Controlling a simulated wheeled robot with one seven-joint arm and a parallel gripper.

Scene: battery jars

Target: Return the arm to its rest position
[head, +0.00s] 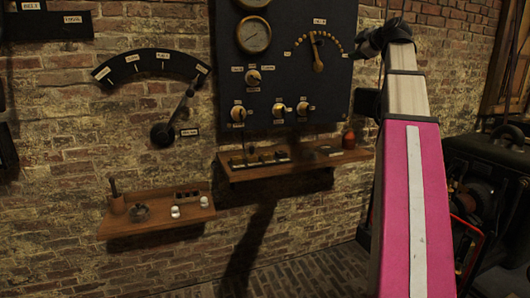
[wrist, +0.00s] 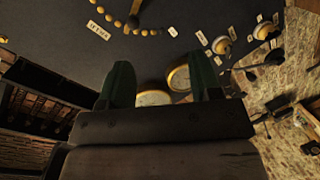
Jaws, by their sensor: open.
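My gripper (wrist: 160,85) shows in the wrist view with its two green fingers spread apart and nothing held between them. Beyond the fingers is the dark control panel (wrist: 75,45), with round gauges (wrist: 180,78) behind the gap. In the head view my pink and white arm rises on the right, its dark upper joint close to the right edge of the control panel (head: 290,75). I cannot make out the fingers in the head view.
The panel carries a dial lever (head: 317,55), a gauge (head: 254,35) and several knobs. A quadrant lever (head: 172,120) is on the brick wall. A lower shelf (head: 150,226) and upper shelf (head: 295,168) hold small items. Dark machinery (head: 490,185) stands right of my arm.

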